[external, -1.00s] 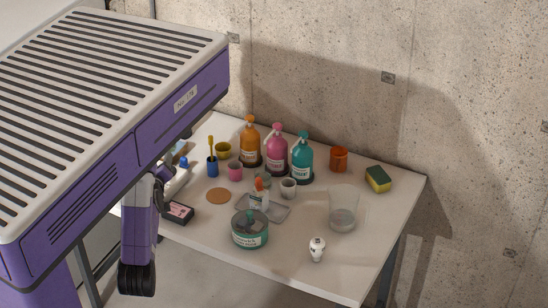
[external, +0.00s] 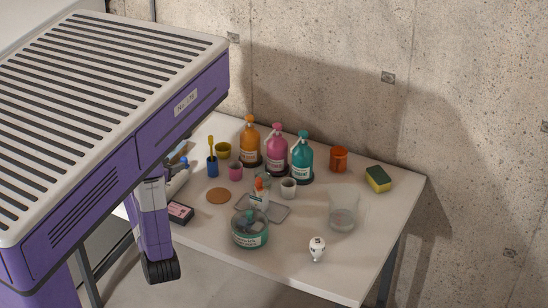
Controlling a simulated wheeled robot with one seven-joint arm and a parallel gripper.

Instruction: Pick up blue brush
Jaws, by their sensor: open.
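I cannot pick out the blue brush with certainty. A small blue cup (external: 212,168) stands at the left of the table, with an upright yellow brush-like thing (external: 211,145) in it or just behind it. A small, partly hidden bluish and tan thing (external: 178,150) shows at the table's left edge, beside my body. My arm (external: 152,225) bends down in front of the table's left side. A pale part of it seems to reach over the table left of the blue cup. My gripper's fingers are hidden behind my body and arm.
Orange (external: 249,145), pink (external: 276,152) and teal (external: 301,160) pump bottles stand at the back. A teal round tub (external: 249,232), a clear cup (external: 342,212) and a white figure (external: 317,247) stand nearer the front. A dark box (external: 180,212) lies near my arm. The right front is mostly bare.

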